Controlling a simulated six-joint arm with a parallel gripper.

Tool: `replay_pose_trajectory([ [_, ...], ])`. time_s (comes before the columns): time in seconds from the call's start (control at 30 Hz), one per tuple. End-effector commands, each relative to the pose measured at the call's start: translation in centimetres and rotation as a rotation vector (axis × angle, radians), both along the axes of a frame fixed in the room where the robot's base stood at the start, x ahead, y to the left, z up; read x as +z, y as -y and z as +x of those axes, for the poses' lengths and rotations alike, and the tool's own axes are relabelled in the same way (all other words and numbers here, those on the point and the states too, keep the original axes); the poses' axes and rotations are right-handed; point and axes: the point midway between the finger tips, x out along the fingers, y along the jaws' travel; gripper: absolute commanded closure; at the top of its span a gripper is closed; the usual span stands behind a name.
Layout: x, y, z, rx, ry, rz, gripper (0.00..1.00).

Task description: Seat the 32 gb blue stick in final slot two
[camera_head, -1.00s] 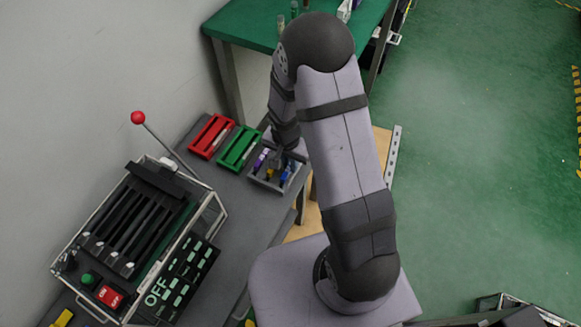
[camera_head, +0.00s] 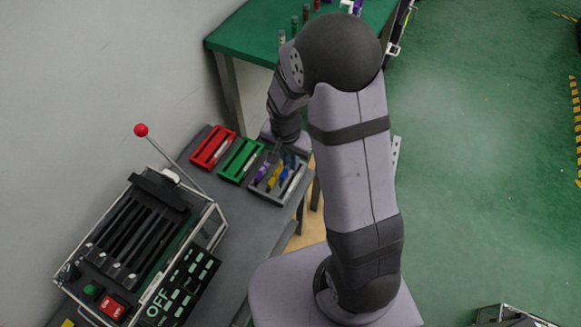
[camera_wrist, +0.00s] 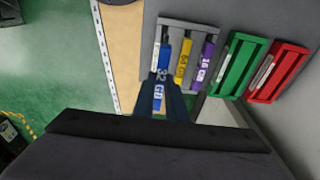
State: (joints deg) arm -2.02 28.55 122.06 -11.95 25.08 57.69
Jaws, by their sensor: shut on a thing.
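My gripper (camera_wrist: 163,98) is shut on the blue stick (camera_wrist: 158,96), whose 32 GB label shows between the fingers in the wrist view. In the head view my gripper (camera_head: 280,149) is by the back edge of the grey tray (camera_head: 283,200). The wrist view does not settle whether the blue stick is clear of this tray. The machine (camera_head: 135,235) at the left has several long dark slots; I cannot read any slot numbers.
The grey tray also holds a yellow stick (camera_wrist: 184,62), a purple 16 GB stick (camera_wrist: 205,62) and a pale stick (camera_wrist: 157,48). Green (camera_head: 240,160) and red (camera_head: 213,147) trays stand beside it. A red-knobbed lever (camera_head: 141,130) rises from the machine. Bench lies clear between.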

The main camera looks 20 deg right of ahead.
Motion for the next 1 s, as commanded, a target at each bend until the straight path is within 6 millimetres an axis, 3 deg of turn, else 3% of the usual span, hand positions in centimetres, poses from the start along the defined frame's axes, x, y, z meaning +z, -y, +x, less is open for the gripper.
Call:
replay_pose_trajectory([
  [0.2, 2.1, 0.0, 0.0, 0.0, 0.001, -0.001, 1.0],
  [0.57, 3.1, 0.0, 0.0, 0.071, -0.003, -0.001, 1.0],
  [0.77, 4.9, -0.2, 0.1, 0.261, -0.007, -0.001, 1.0],
  [1.0, 8.7, -1.4, 0.2, 0.596, -0.002, -0.003, 1.0],
])
